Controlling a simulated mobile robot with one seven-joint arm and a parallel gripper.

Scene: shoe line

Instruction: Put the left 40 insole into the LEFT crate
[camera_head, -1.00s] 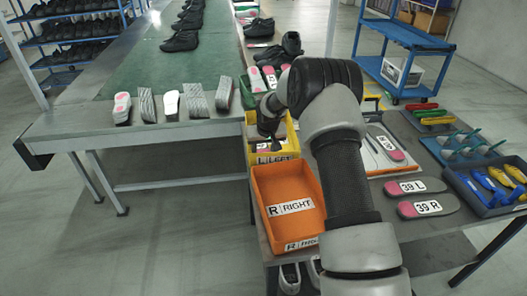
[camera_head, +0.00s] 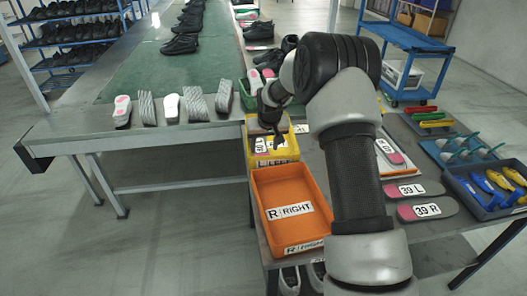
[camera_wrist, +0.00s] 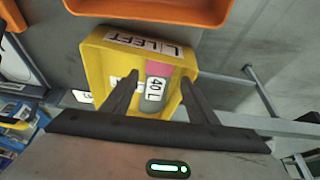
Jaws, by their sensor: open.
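The yellow LEFT crate (camera_head: 289,147) stands behind the orange crate in the head view. It also shows in the wrist view (camera_wrist: 97,62), with its LEFT label readable. The left 40 insole (camera_wrist: 157,70), grey with a pink end and a "40 L" label, lies inside this crate. Another white label shows beside it, partly hidden by a finger. My gripper (camera_wrist: 159,78) is open above the crate, its two fingers apart on either side of the insole in the picture, holding nothing. In the head view my gripper (camera_head: 271,122) is partly hidden by the arm.
The orange RIGHT crate (camera_head: 262,180) stands in front of the yellow one and looks empty. A green bin (camera_head: 247,100) is behind. The 39 L insole (camera_head: 411,190) and 39 R insole (camera_head: 425,210) lie on the table at right, near a blue tool tray (camera_head: 470,200).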

